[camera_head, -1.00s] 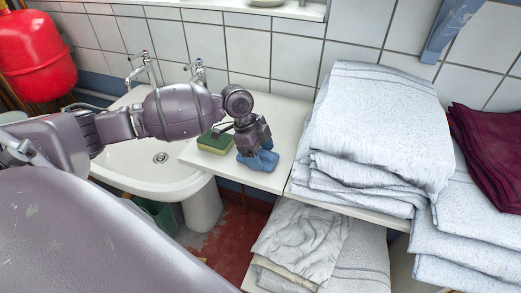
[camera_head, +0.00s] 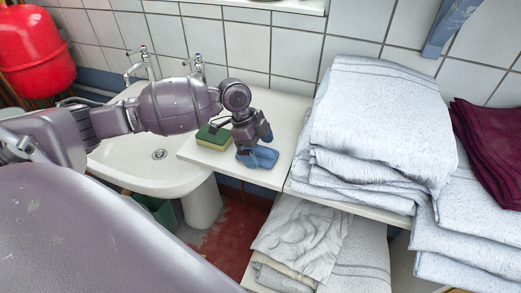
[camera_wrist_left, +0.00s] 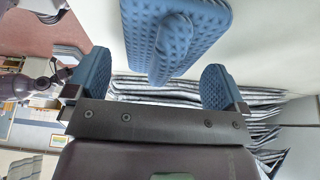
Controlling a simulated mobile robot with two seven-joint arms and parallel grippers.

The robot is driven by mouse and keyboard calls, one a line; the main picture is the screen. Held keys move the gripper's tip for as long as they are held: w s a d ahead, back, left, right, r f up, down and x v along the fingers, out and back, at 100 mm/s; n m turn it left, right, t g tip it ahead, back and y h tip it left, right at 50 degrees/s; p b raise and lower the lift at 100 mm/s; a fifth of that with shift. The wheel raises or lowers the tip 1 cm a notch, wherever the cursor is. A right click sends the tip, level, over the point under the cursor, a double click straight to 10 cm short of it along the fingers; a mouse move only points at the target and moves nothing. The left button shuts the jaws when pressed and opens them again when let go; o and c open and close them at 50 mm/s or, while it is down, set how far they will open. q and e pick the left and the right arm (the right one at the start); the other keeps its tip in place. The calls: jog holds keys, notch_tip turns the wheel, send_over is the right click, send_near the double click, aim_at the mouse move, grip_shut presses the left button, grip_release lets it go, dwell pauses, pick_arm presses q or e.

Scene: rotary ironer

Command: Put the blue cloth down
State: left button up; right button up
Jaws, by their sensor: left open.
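The blue cloth (camera_head: 263,158) lies on the white shelf (camera_head: 277,112) between the sink and the towel stack. My left gripper (camera_head: 256,145) is just above and beside it, fingers pointing down. In the left wrist view the cloth (camera_wrist_left: 198,38) is textured, with a raised fold in its middle. The left gripper's two blue-padded fingers (camera_wrist_left: 155,82) are spread apart with a clear gap, and nothing is held between them. Part of the cloth is hidden behind the gripper in the head view. My right gripper is not seen.
A green and yellow sponge (camera_head: 213,140) lies left of the cloth. The white sink (camera_head: 130,157) is further left. Folded white towels (camera_head: 375,120) are stacked close on the right, with dark red cloths (camera_head: 488,145) beyond. The tiled wall stands behind; the shelf's back part is clear.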

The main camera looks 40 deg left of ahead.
pick_arm(q)
jog(key=v, duration=0.9)
jog(key=shift+w+r+p, duration=0.1)
jog(key=shift+r+p, duration=0.05)
jog(key=shift+p, duration=0.25)
jog(key=shift+a+r, duration=0.15)
jog(key=shift+r, duration=0.3)
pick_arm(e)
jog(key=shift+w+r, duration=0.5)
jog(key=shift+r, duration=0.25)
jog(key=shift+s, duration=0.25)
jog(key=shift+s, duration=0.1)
